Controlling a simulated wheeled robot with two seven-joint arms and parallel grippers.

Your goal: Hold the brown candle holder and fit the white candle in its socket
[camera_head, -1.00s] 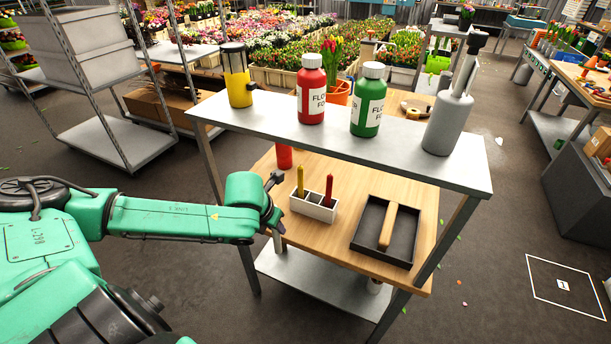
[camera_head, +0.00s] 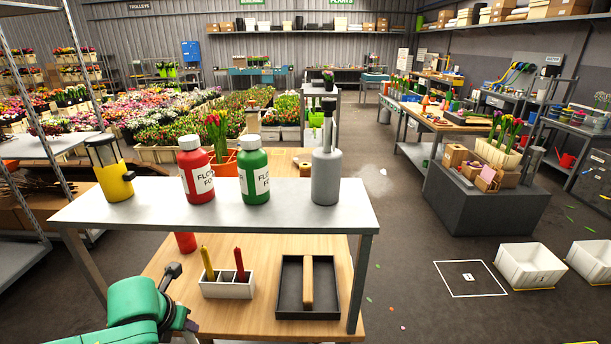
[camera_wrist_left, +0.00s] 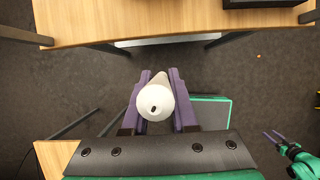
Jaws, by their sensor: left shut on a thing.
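My left gripper (camera_wrist_left: 155,90) is shut on the white candle (camera_wrist_left: 152,104), seen nearly end-on in the left wrist view with a dark spot on its round end. It is held above the floor, off the table edge. In the head view only my left arm's green wrist shows at the lower left; the fingers and candle are out of sight. I cannot make out a brown candle holder in any view.
The wooden table (camera_head: 265,322) bears a white divided box (camera_head: 228,290) with yellow and red candles, and a dark tray (camera_head: 329,314) with a tan wooden bar (camera_head: 308,285). A grey shelf (camera_head: 290,221) above holds a yellow lantern, red and green bottles and a grey bottle.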

